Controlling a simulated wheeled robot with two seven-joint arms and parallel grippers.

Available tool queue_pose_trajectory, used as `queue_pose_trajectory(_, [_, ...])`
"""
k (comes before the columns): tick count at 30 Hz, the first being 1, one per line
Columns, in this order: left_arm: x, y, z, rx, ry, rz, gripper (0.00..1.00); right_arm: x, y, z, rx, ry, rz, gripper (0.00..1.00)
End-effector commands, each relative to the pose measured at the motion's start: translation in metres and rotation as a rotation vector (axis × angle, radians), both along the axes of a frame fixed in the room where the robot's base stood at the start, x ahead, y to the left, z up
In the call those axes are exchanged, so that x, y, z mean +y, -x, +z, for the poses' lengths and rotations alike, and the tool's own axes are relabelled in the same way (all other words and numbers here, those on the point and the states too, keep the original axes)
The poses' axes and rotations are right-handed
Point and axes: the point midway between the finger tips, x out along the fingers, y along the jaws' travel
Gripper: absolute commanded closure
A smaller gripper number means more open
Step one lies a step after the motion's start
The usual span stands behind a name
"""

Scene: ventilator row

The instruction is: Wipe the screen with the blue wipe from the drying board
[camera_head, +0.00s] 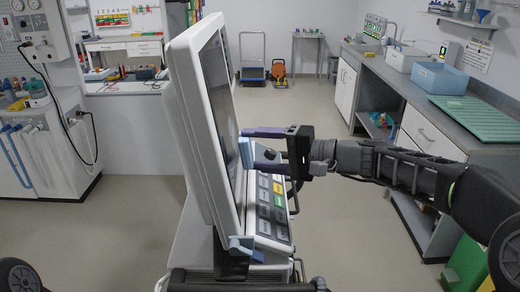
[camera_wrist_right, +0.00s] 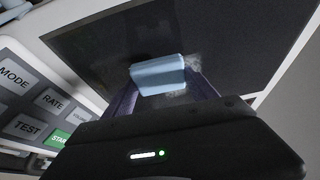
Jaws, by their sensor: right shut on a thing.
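The ventilator's screen (camera_head: 218,95) is dark and seen at a steep angle in the head view, set in a white housing. It fills the upper part of the right wrist view (camera_wrist_right: 225,35), with a pale smudge around the wipe. My right gripper (camera_head: 254,148) comes in from the right and is shut on the blue wipe (camera_head: 246,153). The wipe is at the screen's face and looks to be touching it; the wrist view shows it as a folded light-blue pad (camera_wrist_right: 158,75). The green drying board (camera_head: 482,115) lies on the right counter. My left gripper is not in view.
A button panel (camera_head: 272,205) juts out below the screen, just under my right gripper. A blue bin (camera_head: 440,78) stands on the right counter (camera_head: 420,92). A green bin (camera_head: 466,265) is at the lower right. Open floor (camera_head: 345,215) lies between ventilator and counter.

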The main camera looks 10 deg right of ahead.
Motion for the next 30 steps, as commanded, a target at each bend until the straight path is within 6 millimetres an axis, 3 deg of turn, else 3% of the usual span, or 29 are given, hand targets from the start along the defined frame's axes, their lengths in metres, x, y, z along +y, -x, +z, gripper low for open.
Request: queue_pose_trajectory(30, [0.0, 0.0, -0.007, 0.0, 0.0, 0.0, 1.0, 0.011, -0.003, -0.002, -0.001, 0.001, 0.0, 0.66])
